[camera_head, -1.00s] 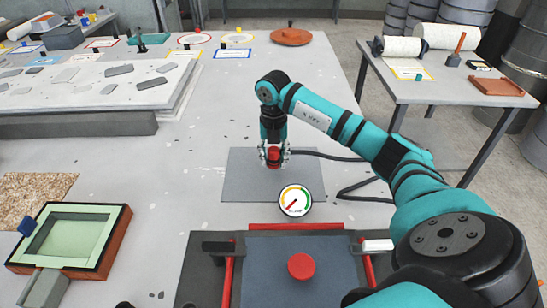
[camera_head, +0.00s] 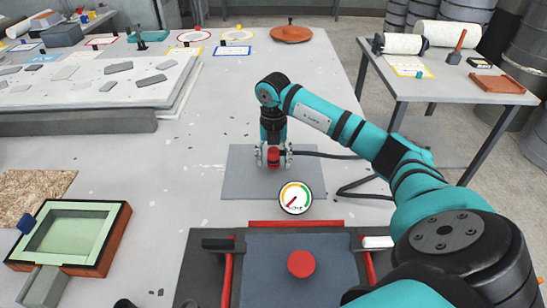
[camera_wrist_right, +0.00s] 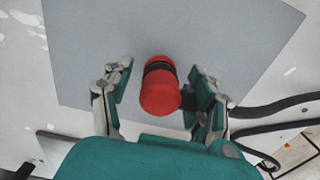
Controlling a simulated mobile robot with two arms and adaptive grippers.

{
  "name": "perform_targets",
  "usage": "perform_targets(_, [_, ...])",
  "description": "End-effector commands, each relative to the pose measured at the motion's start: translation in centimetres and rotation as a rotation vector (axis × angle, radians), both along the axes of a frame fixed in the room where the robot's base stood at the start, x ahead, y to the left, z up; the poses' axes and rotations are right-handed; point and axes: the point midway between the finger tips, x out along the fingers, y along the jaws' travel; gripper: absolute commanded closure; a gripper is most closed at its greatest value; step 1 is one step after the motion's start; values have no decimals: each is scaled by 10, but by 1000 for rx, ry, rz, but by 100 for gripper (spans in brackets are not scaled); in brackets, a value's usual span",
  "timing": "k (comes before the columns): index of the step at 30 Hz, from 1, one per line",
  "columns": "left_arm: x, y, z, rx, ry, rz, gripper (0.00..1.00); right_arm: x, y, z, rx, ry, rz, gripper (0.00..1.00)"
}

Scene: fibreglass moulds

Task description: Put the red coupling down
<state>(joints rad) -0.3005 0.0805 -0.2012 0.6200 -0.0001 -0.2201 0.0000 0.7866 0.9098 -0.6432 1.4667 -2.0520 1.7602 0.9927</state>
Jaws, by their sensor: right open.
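The red coupling (camera_head: 273,157) stands on the grey mat (camera_head: 240,185) on the table. In the right wrist view the coupling (camera_wrist_right: 160,88) shows a black band and lies between the fingers. My right gripper (camera_head: 274,160) is open around it, coming down from above. In the wrist view my right gripper (camera_wrist_right: 158,97) has a clear gap on the coupling's left side; on the right, a black part beside the coupling is close to the finger. My left gripper is not in view.
A dark hose (camera_head: 350,188) runs from the mat's right side. A gauge (camera_head: 295,198) stands in front of the mat, before a red-framed plate (camera_head: 270,270) with a red knob. A green-lined mould (camera_head: 70,236) is at the left. Table around the mat is mostly clear.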

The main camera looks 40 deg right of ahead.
Motion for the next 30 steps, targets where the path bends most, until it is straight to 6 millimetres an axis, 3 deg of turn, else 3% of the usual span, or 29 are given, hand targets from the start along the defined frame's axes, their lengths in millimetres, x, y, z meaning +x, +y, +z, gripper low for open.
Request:
perform_targets(7, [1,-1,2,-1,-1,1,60,1,0,21,0,-5,0,42])
perform_targets(21, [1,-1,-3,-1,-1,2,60,1,0,116,-1,-2,-1,42])
perform_targets(30, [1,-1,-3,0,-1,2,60,0,0,129,0,0,-1,42])
